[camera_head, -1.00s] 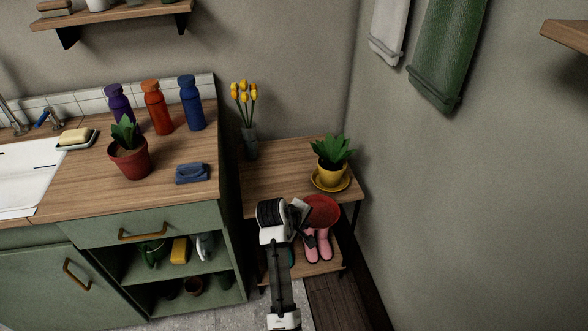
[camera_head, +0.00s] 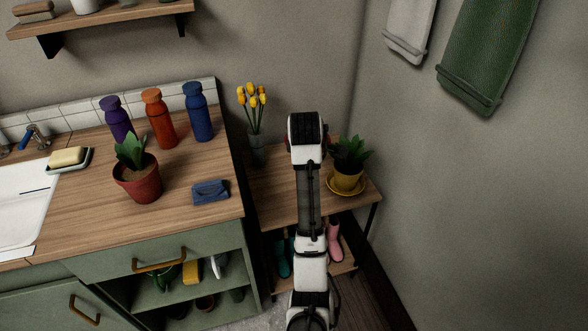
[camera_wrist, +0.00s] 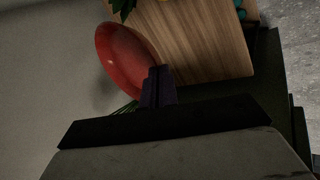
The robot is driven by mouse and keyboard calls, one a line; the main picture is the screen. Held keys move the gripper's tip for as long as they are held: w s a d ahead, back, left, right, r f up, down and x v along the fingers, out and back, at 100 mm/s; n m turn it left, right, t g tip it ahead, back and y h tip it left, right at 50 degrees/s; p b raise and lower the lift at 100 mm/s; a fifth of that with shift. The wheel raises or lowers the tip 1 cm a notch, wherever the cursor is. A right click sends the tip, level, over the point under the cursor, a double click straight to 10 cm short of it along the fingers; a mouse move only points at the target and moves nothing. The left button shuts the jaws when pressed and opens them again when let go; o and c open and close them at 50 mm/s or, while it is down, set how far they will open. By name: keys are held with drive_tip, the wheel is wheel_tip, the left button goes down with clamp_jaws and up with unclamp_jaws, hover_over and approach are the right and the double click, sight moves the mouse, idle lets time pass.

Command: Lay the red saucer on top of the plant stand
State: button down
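The red saucer (camera_wrist: 124,55) is held tilted at the fingertips of my gripper (camera_wrist: 158,88) in the wrist view. In the head view my gripper hides most of the saucer, with a little red showing beside the wrist. The plant stand (camera_head: 268,188) is a two-level wooden stand right of the counter. Its wooden top also shows in the wrist view (camera_wrist: 205,38), beyond the saucer. My wrist is over the back part of the stand in the head view, and the saucer appears raised off the top. The fingers are shut on its rim.
Boots (camera_head: 335,245) sit on the lower shelf. The counter (camera_head: 80,215) is left; a wall closes the right.

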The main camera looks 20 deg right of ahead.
drive_tip(key=f, duration=0.6)
drive_tip(key=f+p, duration=0.1)
drive_tip(key=f, duration=0.6)
drive_tip(key=f+p, duration=0.1)
drive_tip(key=f, duration=0.6)
drive_tip(key=shift+w+a, duration=0.25)
drive_tip(key=shift+a, duration=0.05)
drive_tip(key=c, duration=2.2)
unclamp_jaws()
drive_tip(key=shift+f, duration=0.15)
drive_tip(key=c, duration=2)
unclamp_jaws()
